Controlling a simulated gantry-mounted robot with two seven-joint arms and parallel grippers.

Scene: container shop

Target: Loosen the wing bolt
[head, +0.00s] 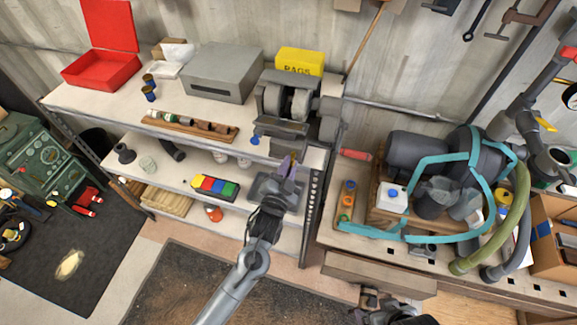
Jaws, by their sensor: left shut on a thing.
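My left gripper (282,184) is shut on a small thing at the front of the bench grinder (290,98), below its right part. A small purple piece (285,164) shows at the fingertips; I cannot tell for sure that it is the wing bolt, as the fingers hide most of it. The grinder is grey and stands at the right end of the light bench (228,115). A small blue knob (254,140) sits just left of its front. A dark shape at the bottom edge looks like my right gripper (384,308); its fingers are unclear.
A yellow rags box (300,61) and a grey metal box (222,72) stand behind and left of the grinder. A tray of coloured blocks (214,187) lies on the shelf below. At right, a table holds a machine with teal tubing (484,186) and a green hose (505,230).

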